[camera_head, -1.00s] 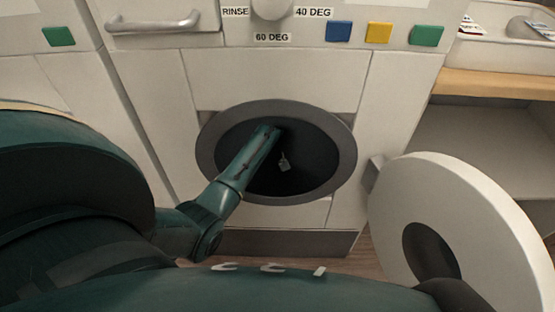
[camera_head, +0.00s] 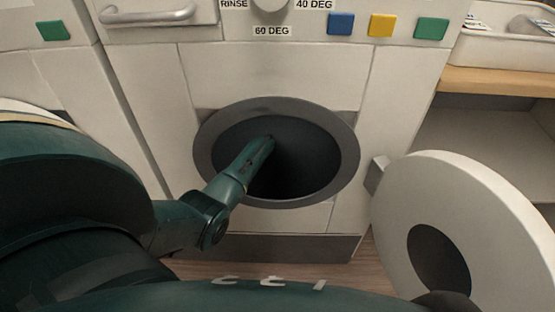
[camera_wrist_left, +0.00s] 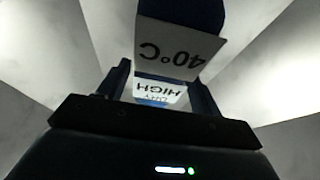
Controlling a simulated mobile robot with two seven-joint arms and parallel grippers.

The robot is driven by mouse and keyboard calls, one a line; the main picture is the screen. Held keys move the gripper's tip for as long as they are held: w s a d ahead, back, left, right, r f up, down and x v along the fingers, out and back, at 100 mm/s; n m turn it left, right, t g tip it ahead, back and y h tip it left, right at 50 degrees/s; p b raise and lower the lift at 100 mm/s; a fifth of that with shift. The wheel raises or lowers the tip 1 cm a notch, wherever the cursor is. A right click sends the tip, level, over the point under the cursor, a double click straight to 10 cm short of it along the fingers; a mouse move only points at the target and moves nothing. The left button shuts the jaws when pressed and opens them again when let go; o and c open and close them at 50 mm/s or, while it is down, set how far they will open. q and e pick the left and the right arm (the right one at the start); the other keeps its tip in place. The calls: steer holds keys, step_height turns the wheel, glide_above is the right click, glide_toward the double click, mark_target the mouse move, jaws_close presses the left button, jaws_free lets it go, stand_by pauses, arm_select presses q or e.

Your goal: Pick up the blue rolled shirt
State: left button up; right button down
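The blue rolled shirt (camera_wrist_left: 210,14) shows at the top of the left wrist view, with a white label reading 40°C and a second label reading DRY HIGH, both upside down. My left gripper (camera_wrist_left: 160,88) has its two fingers apart, with the labelled part between them. Whether the fingers press on it I cannot tell. In the head view my left arm reaches into the dark round opening of the washing machine (camera_head: 400,85). The gripper and shirt are hidden inside there. My right gripper is not in view.
The grey rim (camera_head: 345,165) surrounds the opening closely. The round white door (camera_head: 495,215) stands open to the right. At the far right are a wooden shelf (camera_head: 500,85) and a white tray (camera_head: 480,48). Pale drum walls (camera_wrist_left: 40,50) surround my left gripper.

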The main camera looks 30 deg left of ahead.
arm_select(q)
steer(key=c, duration=0.7)
